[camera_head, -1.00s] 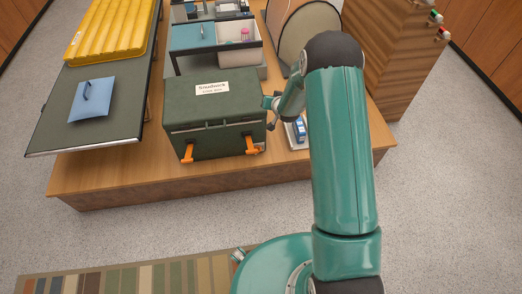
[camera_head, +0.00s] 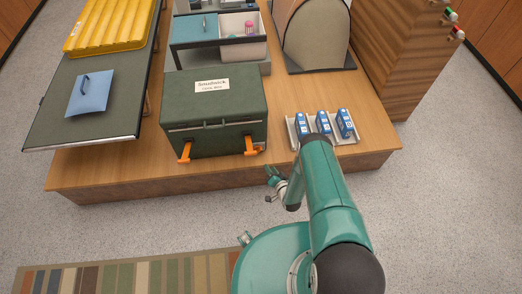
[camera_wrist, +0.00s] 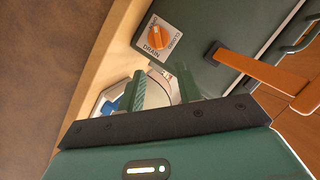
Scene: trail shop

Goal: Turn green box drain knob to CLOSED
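The dark green box (camera_head: 225,103) stands on the low wooden platform. Its drain knob is hidden in the head view. In the wrist view the orange knob (camera_wrist: 157,37) sits on a square white label on the box's side (camera_wrist: 192,45). The label's lettering is tilted and small, and I cannot tell surely which mark the knob points at. My gripper (camera_wrist: 163,88) is open and empty, its two green fingers pointing toward the knob but apart from it. In the head view my gripper (camera_head: 272,173) is off the box's front right corner.
Orange latches (camera_head: 185,152) stick out from the box front. A tray with several blue cartons (camera_head: 323,122) lies right of the box.

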